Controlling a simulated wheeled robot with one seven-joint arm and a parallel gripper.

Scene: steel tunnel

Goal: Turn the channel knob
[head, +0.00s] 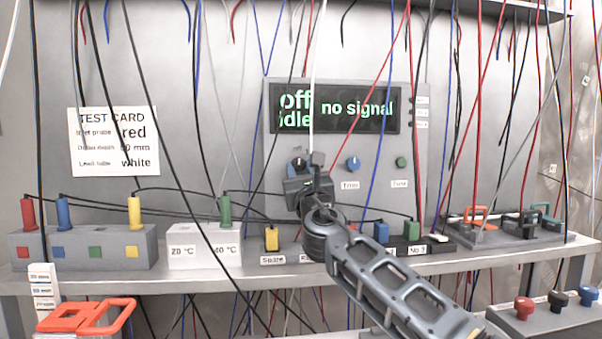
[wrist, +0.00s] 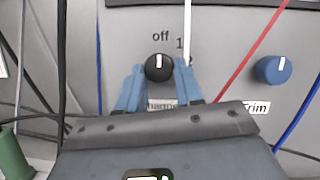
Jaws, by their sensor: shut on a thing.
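The channel knob (wrist: 158,67) is black with a white mark pointing up toward the word "off"; "1" and part of a "2" show to its right. Its label is partly covered by my gripper. My gripper (wrist: 160,74) has its two blue fingers on either side of the knob, shut on it. In the head view my gripper (head: 312,172) is at the panel's lower left, hiding much of the knob (head: 298,162). The panel's display (head: 335,108) reads "off", "idle" and "no signal" in green.
A blue Trim knob (wrist: 272,69) sits to the right, and a green Tune knob (head: 400,163) farther right. Thin cables hang in front of the panel, a white one (wrist: 187,40) close to my right finger. Colored plugs and blocks (head: 85,248) stand along the shelf.

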